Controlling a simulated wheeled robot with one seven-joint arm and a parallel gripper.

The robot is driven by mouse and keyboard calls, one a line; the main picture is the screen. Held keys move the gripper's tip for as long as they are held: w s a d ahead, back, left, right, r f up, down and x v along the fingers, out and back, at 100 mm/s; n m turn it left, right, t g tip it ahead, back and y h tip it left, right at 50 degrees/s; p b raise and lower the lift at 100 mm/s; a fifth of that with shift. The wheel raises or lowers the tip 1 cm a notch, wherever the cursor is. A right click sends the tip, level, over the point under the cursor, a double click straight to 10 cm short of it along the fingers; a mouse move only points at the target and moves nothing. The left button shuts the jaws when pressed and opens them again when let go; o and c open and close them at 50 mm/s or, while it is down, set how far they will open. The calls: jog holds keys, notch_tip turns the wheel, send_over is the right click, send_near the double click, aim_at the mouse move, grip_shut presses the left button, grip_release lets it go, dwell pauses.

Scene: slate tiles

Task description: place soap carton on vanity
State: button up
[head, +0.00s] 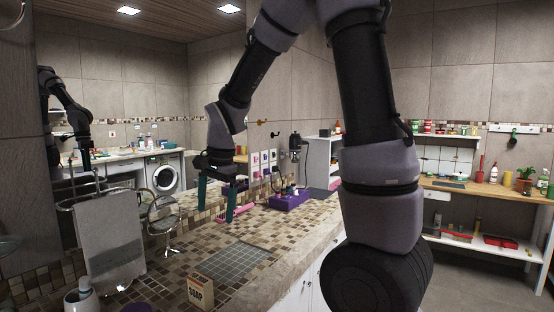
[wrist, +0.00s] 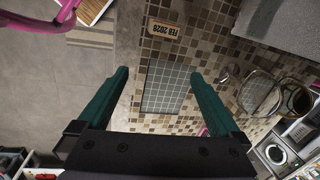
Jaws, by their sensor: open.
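The soap carton (head: 201,292), small and cream with dark lettering, stands upright at the near edge of the mosaic-tiled vanity (head: 275,232). In the wrist view the carton (wrist: 164,29), seen from above with "FEB 2026" on its top, lies beyond the fingertips. A grey small-tiled square patch (head: 240,262) is on the vanity beside the carton; it also shows between the fingers in the wrist view (wrist: 165,87). My gripper (head: 215,214), with green fingers, is open and empty above the counter, farther back than the carton. Its fingers are spread in the wrist view (wrist: 160,73).
A pink brush-like item (head: 235,213) and a purple tray (head: 290,200) with small items lie farther back. A round mirror on a stand (head: 162,215) and a hanging grey towel (head: 110,245) stand at left. The grey patch is bare.

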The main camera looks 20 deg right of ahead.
jog(key=s+d+r+n+t, duration=0.5)
jog(key=s+d+r, duration=0.7)
jog(key=s+r, duration=0.2)
jog(key=shift+s+d+r+n+t+y, duration=0.2)
jog(key=shift+s+r+n+t+y, duration=0.15)
jog(key=shift+r, duration=0.3)
jog(key=shift+w, duration=0.1)
jog(key=c, duration=0.8)
jog(key=shift+a, duration=0.15)
